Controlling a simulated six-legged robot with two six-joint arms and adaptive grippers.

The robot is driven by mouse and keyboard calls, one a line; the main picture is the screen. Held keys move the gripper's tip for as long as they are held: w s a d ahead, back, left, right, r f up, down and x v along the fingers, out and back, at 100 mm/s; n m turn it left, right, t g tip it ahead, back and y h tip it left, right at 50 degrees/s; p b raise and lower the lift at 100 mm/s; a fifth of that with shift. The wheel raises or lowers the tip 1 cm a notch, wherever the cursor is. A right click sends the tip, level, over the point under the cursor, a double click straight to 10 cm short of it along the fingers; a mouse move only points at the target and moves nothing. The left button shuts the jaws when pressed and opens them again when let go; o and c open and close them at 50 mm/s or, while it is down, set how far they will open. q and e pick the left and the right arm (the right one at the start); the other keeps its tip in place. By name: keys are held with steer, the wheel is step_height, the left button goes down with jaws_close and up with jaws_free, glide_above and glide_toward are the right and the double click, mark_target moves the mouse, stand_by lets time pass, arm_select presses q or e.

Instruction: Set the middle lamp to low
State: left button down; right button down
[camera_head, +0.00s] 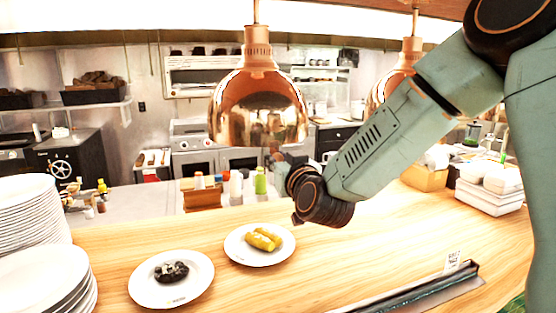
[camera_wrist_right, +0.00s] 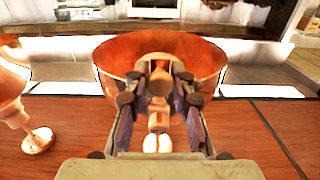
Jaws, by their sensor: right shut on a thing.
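A shiny copper dome lamp (camera_head: 258,105) hangs in the centre of the head view. I take it as the middle lamp. A second copper lamp (camera_head: 395,72) hangs to its right, partly behind my arm. My right gripper (camera_head: 281,158) is just below the middle lamp's rim, small and partly hidden by its own wrist. In the right wrist view my right gripper (camera_wrist_right: 160,95) is shut on a small copper part in front of an orange-copper shade (camera_wrist_right: 115,57). The fingers hide most of that part, and its setting cannot be read. My left gripper is out of view.
A wooden counter (camera_head: 220,285) runs below. It holds a plate with yellow food (camera_head: 260,258), a plate with dark food (camera_head: 150,285), stacked plates (camera_head: 25,215) at left and white containers (camera_head: 490,195) at right. A dark rail (camera_head: 425,295) lies at the front.

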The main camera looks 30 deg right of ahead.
steer(key=shift+f, duration=0.1)
step_height(320, 180, down, 9)
steer(key=b, duration=0.6)
steer(key=shift+s, duration=0.1)
steer(key=c, duration=1.6)
jaws_free()
steer(key=o, duration=0.5)
steer(key=shift+r, duration=0.3)
steer(key=v, duration=0.7)
steer(key=shift+s, duration=0.1)
